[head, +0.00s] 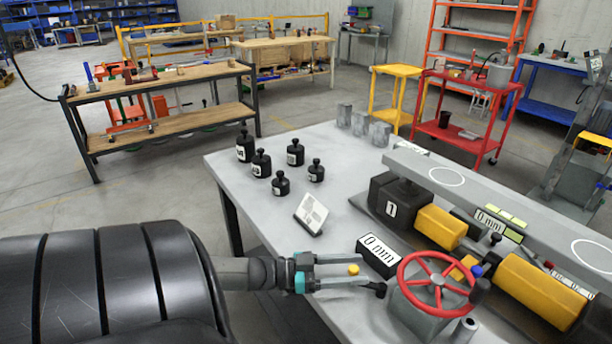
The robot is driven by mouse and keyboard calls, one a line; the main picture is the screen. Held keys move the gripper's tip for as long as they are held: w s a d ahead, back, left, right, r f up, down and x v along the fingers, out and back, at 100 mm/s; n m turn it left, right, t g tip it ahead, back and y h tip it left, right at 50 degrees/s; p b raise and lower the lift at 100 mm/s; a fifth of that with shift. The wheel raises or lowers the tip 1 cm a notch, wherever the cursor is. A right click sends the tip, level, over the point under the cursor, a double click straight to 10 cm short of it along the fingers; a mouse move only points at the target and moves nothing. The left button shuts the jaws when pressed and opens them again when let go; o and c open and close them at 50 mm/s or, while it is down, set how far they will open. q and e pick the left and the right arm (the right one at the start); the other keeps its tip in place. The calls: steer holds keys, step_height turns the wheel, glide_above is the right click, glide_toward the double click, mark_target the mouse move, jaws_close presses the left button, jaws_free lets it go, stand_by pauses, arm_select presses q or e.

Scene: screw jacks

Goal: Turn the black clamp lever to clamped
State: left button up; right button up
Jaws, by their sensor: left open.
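A small black lever with a knob end (377,289) sticks out at the left of the grey housing (418,318) under the red handwheel (437,283); I take it to be the clamp lever. My left gripper (364,270) is open, its two fingers pointing right. Its lower fingertip is right beside the black knob; I cannot tell if they touch. A yellow knob (353,270) shows between the fingers. The lever's root is partly hidden, and its clamped or unclamped marking is not readable. My right gripper is not in view.
A black display reading 0 mm (378,256) stands just behind the fingers. Yellow cylinders (540,290) and a long grey beam (480,195) fill the right. Several black weights (261,163) and a tilted card (311,214) stand on the grey table (345,205), with bare tabletop between them.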

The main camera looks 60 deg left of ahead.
arm_select(q)
steer(key=v, duration=1.5)
steer(key=shift+p, duration=0.45)
steer(key=shift+w, duration=0.1)
